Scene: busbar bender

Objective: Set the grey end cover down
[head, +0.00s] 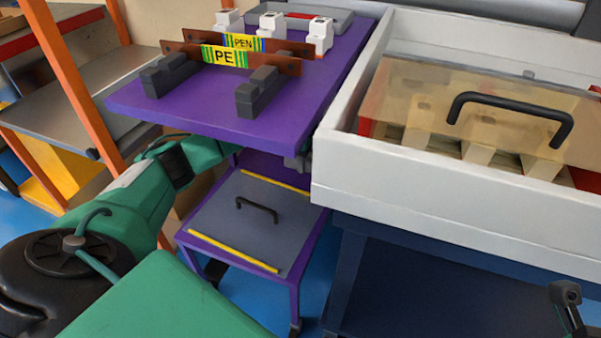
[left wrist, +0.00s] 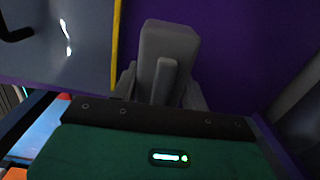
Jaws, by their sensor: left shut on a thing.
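The grey end cover (left wrist: 169,42) is a small grey block in the left wrist view, with a narrow raised part on its near face. My left gripper (left wrist: 160,88) is shut on it. A purple surface lies behind the cover; I cannot tell whether they touch. In the head view my green left arm reaches in from the left and passes under the purple table top (head: 200,108), which hides the gripper.
A grey panel (head: 225,220) with a black handle and yellow edge strips lies on the purple lower shelf. Busbars marked PE (head: 283,64) and PEN rest on dark supports above. A white-walled box (head: 425,185) with a clear lid stands at right.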

